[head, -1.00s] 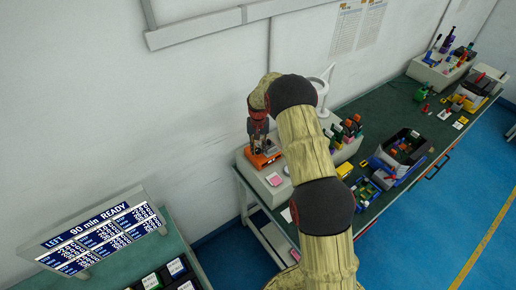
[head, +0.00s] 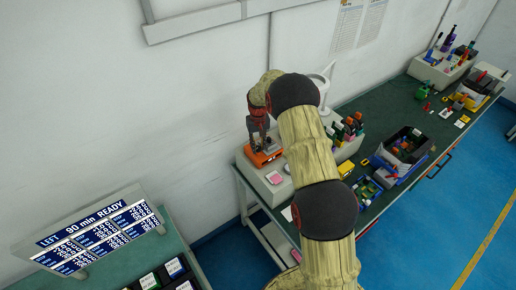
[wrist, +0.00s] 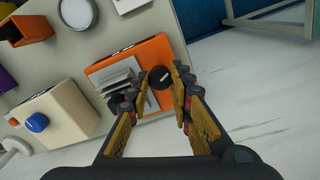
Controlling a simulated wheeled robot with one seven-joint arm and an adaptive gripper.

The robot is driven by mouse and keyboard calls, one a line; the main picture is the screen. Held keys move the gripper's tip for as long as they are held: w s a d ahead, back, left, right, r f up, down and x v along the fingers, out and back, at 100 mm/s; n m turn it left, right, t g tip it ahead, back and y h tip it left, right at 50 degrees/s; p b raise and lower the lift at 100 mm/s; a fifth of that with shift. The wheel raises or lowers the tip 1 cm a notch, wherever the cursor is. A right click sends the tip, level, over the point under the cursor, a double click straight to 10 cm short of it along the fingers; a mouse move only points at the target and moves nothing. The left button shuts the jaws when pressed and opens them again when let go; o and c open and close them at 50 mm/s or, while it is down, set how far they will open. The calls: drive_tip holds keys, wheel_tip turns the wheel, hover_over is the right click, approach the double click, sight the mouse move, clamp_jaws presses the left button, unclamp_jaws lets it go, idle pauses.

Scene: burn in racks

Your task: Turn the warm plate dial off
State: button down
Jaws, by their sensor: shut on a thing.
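The warm plate is an orange unit (head: 264,158) on the near end of the bench; it also shows in the wrist view (wrist: 158,50), with pale ribbed parts on top. Its black round dial (wrist: 162,78) has a light mark and lies between my fingertips. My gripper (head: 260,146) points down over the orange unit in the head view. In the wrist view my gripper (wrist: 155,84) is shut on the dial, though contact on the left side is hard to see.
A beige box with a blue knob (wrist: 37,122) and an orange bin (wrist: 26,28) stand beside the warm plate. A pink pad (head: 273,178) lies near the bench edge. Crowded bins (head: 402,148) stand farther right. A display board (head: 95,235) stands at lower left.

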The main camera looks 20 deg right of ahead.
sight(258, 147)
drive_tip(key=n+b, duration=0.3)
drive_tip(key=n, duration=0.3)
drive_tip(key=shift+n, duration=0.3)
drive_tip(key=n+b, duration=0.1)
drive_tip(key=n, duration=0.5)
drive_tip(key=shift+b, duration=0.35)
drive_tip(key=shift+n, duration=0.3)
drive_tip(key=c, duration=1.6)
unclamp_jaws()
wheel_tip(258, 147, up, 12)
